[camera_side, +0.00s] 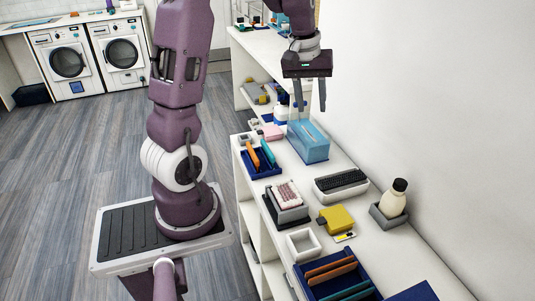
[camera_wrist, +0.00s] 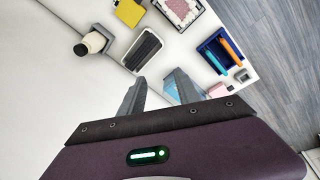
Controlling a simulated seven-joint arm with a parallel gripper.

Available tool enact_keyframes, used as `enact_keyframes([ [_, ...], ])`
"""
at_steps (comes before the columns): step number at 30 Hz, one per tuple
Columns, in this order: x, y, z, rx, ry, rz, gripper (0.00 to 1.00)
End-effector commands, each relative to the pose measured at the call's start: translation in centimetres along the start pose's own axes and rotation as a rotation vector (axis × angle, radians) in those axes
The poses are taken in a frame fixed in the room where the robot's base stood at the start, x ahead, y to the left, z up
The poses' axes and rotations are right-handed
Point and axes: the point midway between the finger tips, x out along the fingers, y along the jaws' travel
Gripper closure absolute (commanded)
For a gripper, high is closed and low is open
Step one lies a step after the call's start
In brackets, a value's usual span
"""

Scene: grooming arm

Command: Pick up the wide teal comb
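A long teal piece (camera_side: 354,290), perhaps a comb, lies in the front blue tray (camera_side: 303,286) in the side view, cut by the bottom edge. Orange-brown pieces (camera_side: 330,264) lie across the same tray. A smaller blue tray (camera_side: 260,173) farther back holds a teal-blue piece (camera_side: 255,160) and an orange one (camera_side: 268,153); both also show in the wrist view. I cannot tell for sure which teal piece is the wide comb. My gripper (camera_side: 311,101) is open and empty, above the counter's back part near the tissue box, away from both teal pieces.
A light-blue tissue box (camera_side: 307,146) stands below my gripper. The counter also holds a black keyboard-like item (camera_side: 341,182), a white bottle (camera_side: 393,199) in a grey holder, a yellow block (camera_side: 337,219), a grey tray with a pink item (camera_side: 288,194) and an empty white square tray (camera_side: 291,244). A wall runs along the right.

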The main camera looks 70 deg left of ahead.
Motion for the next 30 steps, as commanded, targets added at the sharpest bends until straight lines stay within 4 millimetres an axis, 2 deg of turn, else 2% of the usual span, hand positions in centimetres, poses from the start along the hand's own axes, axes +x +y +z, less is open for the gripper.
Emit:
enact_keyframes([
  [1, 3.5, -2.8, -3.2, -0.124, -0.029, -0.040, 0.61],
  [3, 8.2, -7.0, -6.7, -0.284, -0.051, -0.086, 0.61],
  [4, 10.0, -8.8, -7.8, -0.342, -0.060, -0.106, 0.61],
  [6, 13.7, -12.7, -9.4, -0.455, -0.074, -0.142, 0.61],
  [9, 17.2, -16.6, -10.2, -0.557, -0.088, -0.178, 0.61],
  [10, 17.8, -17.3, -10.3, -0.574, -0.090, -0.184, 0.61],
  [13, 19.3, -18.4, -10.2, -0.599, -0.095, -0.193, 0.61],
  [24, 25.2, -18.8, -9.2, -0.596, -0.097, -0.193, 0.61],
  [30, 25.7, -18.8, -9.2, -0.595, -0.094, -0.192, 0.61],
])
